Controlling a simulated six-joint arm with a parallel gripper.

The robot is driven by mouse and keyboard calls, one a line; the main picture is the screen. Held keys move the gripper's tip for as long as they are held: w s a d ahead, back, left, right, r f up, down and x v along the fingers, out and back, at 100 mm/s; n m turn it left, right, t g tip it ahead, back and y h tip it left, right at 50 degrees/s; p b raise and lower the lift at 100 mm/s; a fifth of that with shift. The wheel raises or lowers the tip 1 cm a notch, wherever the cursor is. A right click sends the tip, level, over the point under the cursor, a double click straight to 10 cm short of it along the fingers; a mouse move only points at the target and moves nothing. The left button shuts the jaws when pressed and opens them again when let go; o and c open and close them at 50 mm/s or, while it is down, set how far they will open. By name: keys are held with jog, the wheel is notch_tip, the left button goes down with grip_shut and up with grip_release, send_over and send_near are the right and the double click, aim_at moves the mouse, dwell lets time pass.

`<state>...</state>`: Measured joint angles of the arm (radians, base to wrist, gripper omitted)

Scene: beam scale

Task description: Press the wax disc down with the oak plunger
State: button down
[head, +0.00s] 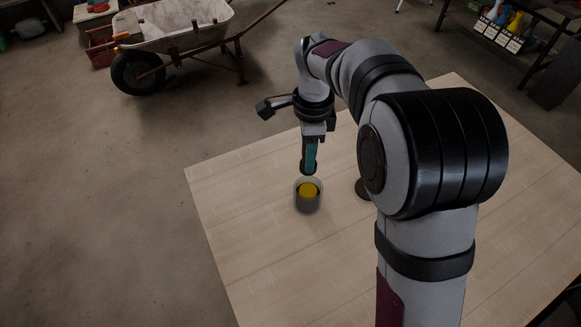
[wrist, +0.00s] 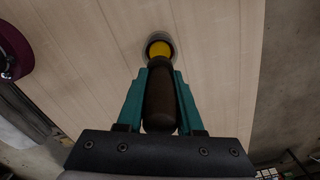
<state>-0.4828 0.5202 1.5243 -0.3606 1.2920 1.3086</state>
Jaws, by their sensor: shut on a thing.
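The yellow wax disc (head: 308,191) lies inside a clear, glass-like cylinder (head: 307,206) with a grey lower part, standing on the table. The disc also shows in the wrist view (wrist: 159,49), with the cylinder's rim (wrist: 172,43) around it. My gripper (head: 310,154) is shut on the dark brown oak plunger (wrist: 160,98), between its teal fingers. In the head view the plunger's dark lower end (head: 308,167) is just above or at the cylinder's mouth. I cannot tell whether it touches the disc. Part of the disc is hidden behind the plunger in the wrist view.
The pale wooden table (head: 255,240) is mostly bare around the cylinder. A dark round object (head: 361,188) stands right of it, partly hidden by my arm. A wheelbarrow (head: 170,30) stands on the floor beyond the table.

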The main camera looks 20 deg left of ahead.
jog(key=shift+w+d+r, duration=0.15)
jog(key=shift+d+r, duration=0.05)
jog(key=shift+r, duration=0.1)
jog(key=shift+f, duration=0.1)
jog(key=shift+f, duration=4.15)
jog(key=shift+f, duration=0.75)
jog(key=shift+r, duration=4.55)
